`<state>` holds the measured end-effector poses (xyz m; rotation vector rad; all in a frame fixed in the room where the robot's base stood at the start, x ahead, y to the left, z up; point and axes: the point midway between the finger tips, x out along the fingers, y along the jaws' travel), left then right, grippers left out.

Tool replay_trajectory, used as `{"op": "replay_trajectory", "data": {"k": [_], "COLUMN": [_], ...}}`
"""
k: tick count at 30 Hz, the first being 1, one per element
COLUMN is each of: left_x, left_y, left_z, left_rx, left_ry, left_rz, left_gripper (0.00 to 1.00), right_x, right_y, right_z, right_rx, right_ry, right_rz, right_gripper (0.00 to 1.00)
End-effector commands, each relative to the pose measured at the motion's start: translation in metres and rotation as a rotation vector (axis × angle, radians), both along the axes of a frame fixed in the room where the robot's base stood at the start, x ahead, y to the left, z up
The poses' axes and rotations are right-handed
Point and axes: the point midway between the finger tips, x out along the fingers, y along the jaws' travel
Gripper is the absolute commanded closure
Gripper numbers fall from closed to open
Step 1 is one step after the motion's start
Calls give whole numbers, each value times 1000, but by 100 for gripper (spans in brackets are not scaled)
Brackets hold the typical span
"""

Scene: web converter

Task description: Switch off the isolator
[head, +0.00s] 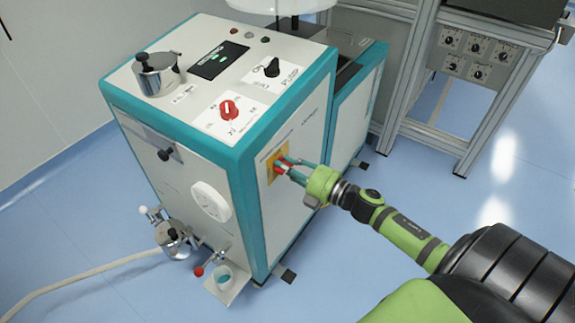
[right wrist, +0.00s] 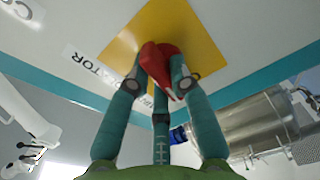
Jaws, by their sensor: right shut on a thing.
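The isolator is a red rotary handle (right wrist: 160,66) on a yellow plate (right wrist: 188,32), with lettering ending in "ATOR" beside it. In the head view the yellow plate (head: 270,168) is on the right side face of the white and teal machine (head: 290,125). My right gripper (head: 287,167) reaches it from the right and is shut on the red handle. In the right wrist view its teal fingers (right wrist: 160,85) close around the handle from both sides, hiding part of it. The handle's pointed end shows between the fingers. My left gripper is not in view.
A red knob (head: 228,108) and a black knob (head: 272,67) sit on the machine's top. A metal frame (head: 450,130) stands behind at right. The blue floor between is clear.

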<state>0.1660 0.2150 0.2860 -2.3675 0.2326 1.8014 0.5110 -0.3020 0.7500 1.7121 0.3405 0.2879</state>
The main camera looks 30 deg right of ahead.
Motion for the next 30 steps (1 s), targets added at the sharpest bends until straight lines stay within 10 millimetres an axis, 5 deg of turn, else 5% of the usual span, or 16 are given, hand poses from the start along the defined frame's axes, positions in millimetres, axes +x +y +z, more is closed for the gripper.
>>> {"op": "replay_trajectory", "data": {"k": [27, 28, 30], "left_x": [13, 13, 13], "left_y": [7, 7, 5], "left_z": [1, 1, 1], "left_rx": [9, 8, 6], "left_ry": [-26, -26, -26], "left_rz": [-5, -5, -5], "left_gripper": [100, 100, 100], "right_x": [0, 0, 0], "right_y": [1, 1, 1], "right_z": [0, 0, 0], "right_rx": [-173, -173, -173], "right_ry": [-71, -71, -71], "right_rz": [0, 0, 0], "right_gripper": [100, 75, 55]}}
